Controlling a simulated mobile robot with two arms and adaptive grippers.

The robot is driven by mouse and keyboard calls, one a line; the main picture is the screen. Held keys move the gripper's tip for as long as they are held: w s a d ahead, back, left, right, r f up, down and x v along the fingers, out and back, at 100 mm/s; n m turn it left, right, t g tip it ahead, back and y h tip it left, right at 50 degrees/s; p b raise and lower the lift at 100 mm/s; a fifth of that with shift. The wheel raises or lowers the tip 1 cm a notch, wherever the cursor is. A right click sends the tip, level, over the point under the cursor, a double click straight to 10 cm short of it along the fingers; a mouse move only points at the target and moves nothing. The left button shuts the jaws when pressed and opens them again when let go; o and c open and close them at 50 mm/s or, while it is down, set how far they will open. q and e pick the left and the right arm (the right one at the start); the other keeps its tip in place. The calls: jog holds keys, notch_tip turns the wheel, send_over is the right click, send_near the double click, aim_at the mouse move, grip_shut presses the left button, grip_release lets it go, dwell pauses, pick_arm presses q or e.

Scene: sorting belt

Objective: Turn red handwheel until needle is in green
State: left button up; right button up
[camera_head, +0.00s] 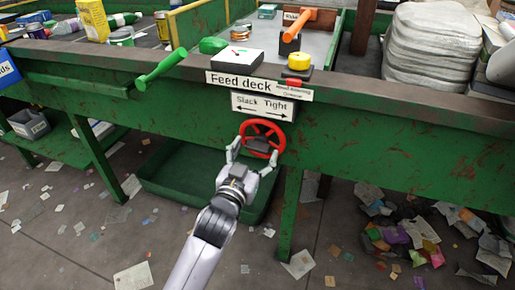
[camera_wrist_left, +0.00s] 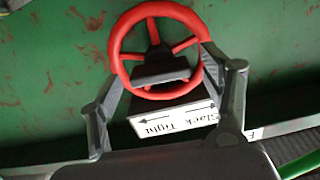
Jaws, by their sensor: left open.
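The red handwheel (camera_head: 281,140) is mounted on the green front of the deck, below a Slack/Tight sign (camera_head: 262,105). It also shows in the left wrist view (camera_wrist_left: 117,48), with its spokes and dark hub. My left gripper (camera_head: 253,154) is open, with its fingers on either side of the wheel's lower part; I cannot tell whether they touch the rim. In the left wrist view its fingers (camera_wrist_left: 158,68) flank the wheel. A white dial box (camera_head: 232,60) with small coloured marks sits on the deck above; its needle is too small to read. My right gripper is not in view.
A green lever (camera_head: 160,70) sticks out left of the Feed deck sign (camera_head: 258,86). A yellow button (camera_head: 299,61) and an orange handle (camera_head: 294,24) stand at the right. A green bin (camera_head: 180,178) lies below the deck. Scattered paper covers the floor.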

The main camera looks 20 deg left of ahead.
pick_arm(q)
jog(key=shift+w, duration=1.15)
jog(key=shift+c, duration=0.4)
jog(key=c, duration=1.1)
